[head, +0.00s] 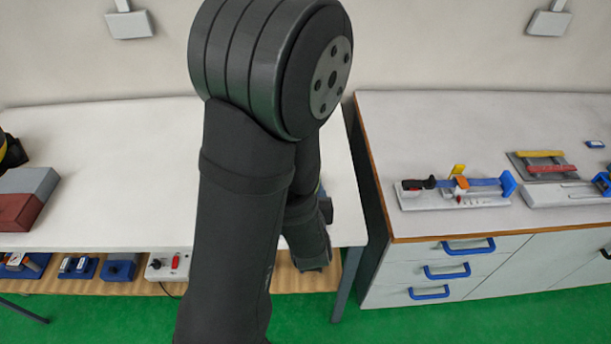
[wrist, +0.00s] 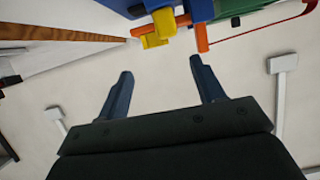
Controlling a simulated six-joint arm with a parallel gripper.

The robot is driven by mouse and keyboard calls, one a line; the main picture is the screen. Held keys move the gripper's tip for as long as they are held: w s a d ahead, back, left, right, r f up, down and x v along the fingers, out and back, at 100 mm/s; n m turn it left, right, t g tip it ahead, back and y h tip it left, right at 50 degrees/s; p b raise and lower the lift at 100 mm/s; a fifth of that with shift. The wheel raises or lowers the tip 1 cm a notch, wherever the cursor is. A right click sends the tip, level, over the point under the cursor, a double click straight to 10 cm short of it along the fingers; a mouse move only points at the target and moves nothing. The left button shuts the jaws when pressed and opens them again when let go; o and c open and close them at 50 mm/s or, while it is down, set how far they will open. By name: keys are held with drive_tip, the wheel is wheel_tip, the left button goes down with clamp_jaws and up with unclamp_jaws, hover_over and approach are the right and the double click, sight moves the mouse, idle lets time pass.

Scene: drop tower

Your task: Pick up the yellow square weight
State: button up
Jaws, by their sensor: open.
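In the wrist view, my gripper (wrist: 160,68) is open, its two dark fingers apart with nothing between them. A yellow blocky piece (wrist: 163,22) is past the fingertips near the top edge, apart from them. It may be the yellow square weight, but its full shape is cut off and partly overlapped. It sits next to an orange bar (wrist: 202,38) and a blue block (wrist: 198,9). In the head view my arm fills the middle and my gripper is not clearly visible. No yellow square weight can be made out with certainty there.
A red-and-grey block (head: 26,195) lies on the white table (head: 110,140) at left. The right bench (head: 440,120) holds a fixture with a blue strap (head: 484,183) and a small yellow tab (head: 457,170). Blue-handled drawers are below. Much of the white table is bare.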

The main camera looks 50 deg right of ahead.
drive_tip(key=shift+x, duration=1.05)
drive_tip(key=shift+s+f+x, duration=0.1)
drive_tip(key=shift+f+x, duration=0.05)
drive_tip(key=shift+x, duration=1.25)
drive_tip(key=shift+s+f+x, duration=0.1)
drive_tip(key=shift+s+x, duration=0.05)
drive_tip(key=shift+x, duration=1.25)
drive_tip(key=shift+c, duration=0.2)
